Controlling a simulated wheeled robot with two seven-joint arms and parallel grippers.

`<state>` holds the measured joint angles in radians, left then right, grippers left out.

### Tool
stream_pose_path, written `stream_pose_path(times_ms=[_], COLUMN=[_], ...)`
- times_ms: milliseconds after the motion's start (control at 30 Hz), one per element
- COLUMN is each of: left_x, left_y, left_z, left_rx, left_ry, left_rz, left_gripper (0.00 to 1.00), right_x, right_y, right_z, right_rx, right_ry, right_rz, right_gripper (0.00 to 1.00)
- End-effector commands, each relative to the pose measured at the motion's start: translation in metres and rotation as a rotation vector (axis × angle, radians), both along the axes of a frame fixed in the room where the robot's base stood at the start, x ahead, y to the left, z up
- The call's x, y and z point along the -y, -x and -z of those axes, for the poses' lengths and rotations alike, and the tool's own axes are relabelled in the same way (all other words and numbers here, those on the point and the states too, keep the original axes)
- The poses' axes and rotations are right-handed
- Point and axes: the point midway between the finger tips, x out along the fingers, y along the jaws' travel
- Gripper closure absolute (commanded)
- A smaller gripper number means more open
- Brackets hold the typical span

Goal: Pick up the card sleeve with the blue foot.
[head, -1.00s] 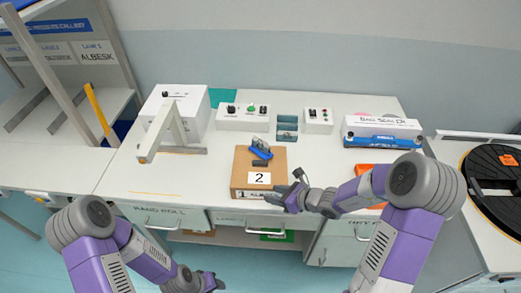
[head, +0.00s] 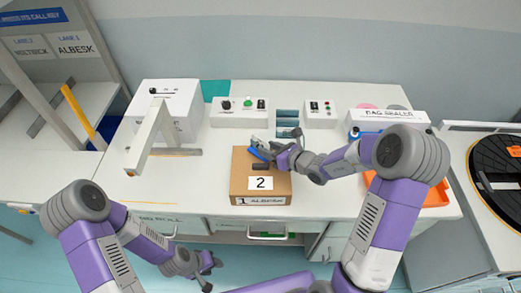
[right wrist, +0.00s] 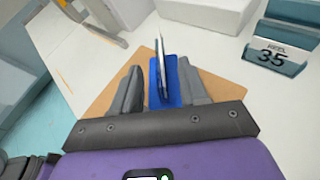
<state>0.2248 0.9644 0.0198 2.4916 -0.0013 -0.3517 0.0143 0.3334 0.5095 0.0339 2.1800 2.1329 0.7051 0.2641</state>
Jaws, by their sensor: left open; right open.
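The card sleeve with the blue foot (head: 257,153) stands upright on the cardboard box (head: 240,183) marked 2. In the right wrist view its blue foot (right wrist: 158,98) and thin upright sleeve (right wrist: 162,62) show between the fingers. My right gripper (head: 277,152) is at the sleeve from the right. It is open (right wrist: 160,90), with one finger on each side of the sleeve; whether they touch it I cannot tell. My left gripper (head: 208,272) is open and empty, low in front of the bench.
A white stand (head: 153,135) is to the left. Button boxes (head: 239,112) and a teal holder (head: 288,118) stand behind.

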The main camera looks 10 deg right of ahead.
Motion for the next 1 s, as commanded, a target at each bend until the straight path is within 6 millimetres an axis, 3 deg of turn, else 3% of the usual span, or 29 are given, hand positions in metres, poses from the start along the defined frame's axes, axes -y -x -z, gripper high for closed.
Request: stream_pose_path(times_ms=[233, 533, 833, 1000], left_x=[0.0, 0.0, 0.0, 0.0], left_y=[-0.001, 0.0, 0.0, 0.0], left_z=[0.006, 0.005, 0.005, 0.005], left_rx=[0.001, 0.001, 0.001, 0.001], left_ry=[0.0, 0.0, 0.0, 0.0], left_rz=[0.0, 0.0, 0.0, 0.0], left_gripper=[0.57, 0.57, 0.57, 0.57], right_x=[-0.019, -0.021, -0.021, -0.021], right_y=[-0.027, -0.031, -0.031, -0.031], right_z=[0.017, 0.018, 0.018, 0.018], right_rx=[-0.001, -0.001, 0.0, 0.0], right_ry=[0.0, 0.0, 0.001, 0.001], right_rz=[-0.003, 0.0, -0.001, -0.001], right_gripper=[0.56, 0.56, 1.0, 1.0])
